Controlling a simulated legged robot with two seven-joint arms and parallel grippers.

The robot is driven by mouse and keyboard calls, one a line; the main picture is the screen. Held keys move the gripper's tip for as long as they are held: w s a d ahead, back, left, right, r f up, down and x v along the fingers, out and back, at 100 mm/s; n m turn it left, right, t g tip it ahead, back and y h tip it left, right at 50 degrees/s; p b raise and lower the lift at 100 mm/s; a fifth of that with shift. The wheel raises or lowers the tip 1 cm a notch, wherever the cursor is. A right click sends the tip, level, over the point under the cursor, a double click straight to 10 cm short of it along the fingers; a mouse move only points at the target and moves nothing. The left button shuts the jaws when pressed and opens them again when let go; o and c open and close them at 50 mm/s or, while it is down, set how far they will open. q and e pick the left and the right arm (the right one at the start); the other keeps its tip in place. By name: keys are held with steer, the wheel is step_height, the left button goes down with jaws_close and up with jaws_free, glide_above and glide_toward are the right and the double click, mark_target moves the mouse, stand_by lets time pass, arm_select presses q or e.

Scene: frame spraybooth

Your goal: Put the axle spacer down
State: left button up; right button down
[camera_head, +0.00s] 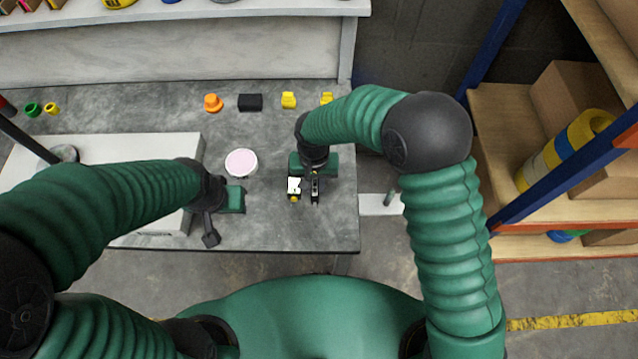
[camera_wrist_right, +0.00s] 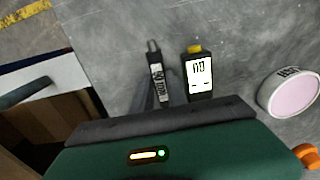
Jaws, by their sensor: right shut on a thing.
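My right gripper (camera_head: 315,198) is over the front right part of the grey table, pointing down. It is shut on a narrow dark piece with a white label, which I take for the axle spacer (camera_wrist_right: 158,80); the fingers hide much of it. I cannot tell whether it touches the table. A black device with a white display and yellow end (camera_head: 294,187) is close beside the gripper; it also shows in the right wrist view (camera_wrist_right: 198,75). My left gripper (camera_head: 211,238) hangs near the table's front edge, its jaws unclear.
A round pink-topped white tub (camera_head: 241,162) stands between the grippers. An orange piece (camera_head: 213,103), a black block (camera_head: 250,102) and yellow pieces (camera_head: 288,100) line the back. A white board (camera_head: 150,145) lies at left. A shelf rack (camera_head: 500,130) stands to the right.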

mark_target(315, 187)
steer(key=c, duration=1.3)
jaws_free()
step_height(315, 187, up, 12)
steer(key=p, duration=0.4)
steer(key=s+d+r+t, duration=0.1)
steer(key=s+d, duration=0.2)
steer(key=d, duration=0.4)
steer(key=s+d+r, duration=0.1)
steer(key=s+d, duration=0.3)
steer(key=d, duration=0.3)
steer(key=s+d+t, duration=0.1)
steer(key=s+d, duration=0.3)
steer(key=d, duration=0.3)
steer(key=shift+r+t, duration=0.3)
steer(key=shift+r, duration=0.1)
steer(key=shift+s, duration=0.15)
steer(key=shift+c, duration=0.5)
